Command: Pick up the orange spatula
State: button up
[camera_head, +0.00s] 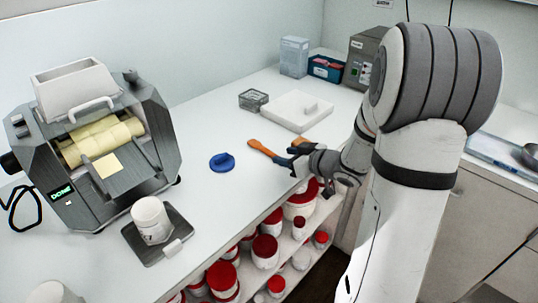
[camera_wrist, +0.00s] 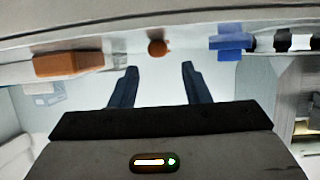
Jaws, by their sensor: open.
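The orange spatula (camera_head: 262,150) lies on the white counter in the head view, its orange part pointing away from my arm. My gripper (camera_head: 291,157) is low over the counter near its right end; contact cannot be told. In the wrist view my gripper (camera_wrist: 156,68) is open, its two dark fingers apart with nothing held. A small round orange end (camera_wrist: 158,47), apparently of the spatula, shows just beyond and between the fingertips.
A blue round tool (camera_head: 222,161) lies left of the spatula, and a brown block-like thing (camera_wrist: 68,64) shows left in the wrist view. A white board (camera_head: 290,108) lies behind. A dough machine (camera_head: 95,150) stands left. Red-lidded jars (camera_head: 265,248) fill the shelf below the counter edge.

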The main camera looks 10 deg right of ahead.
aim_at(273, 154)
jog(key=x, duration=0.4)
jog(key=shift+w+a+f, duration=0.1)
jog(key=shift+a, duration=0.05)
jog(key=shift+c, duration=0.3)
grip_shut()
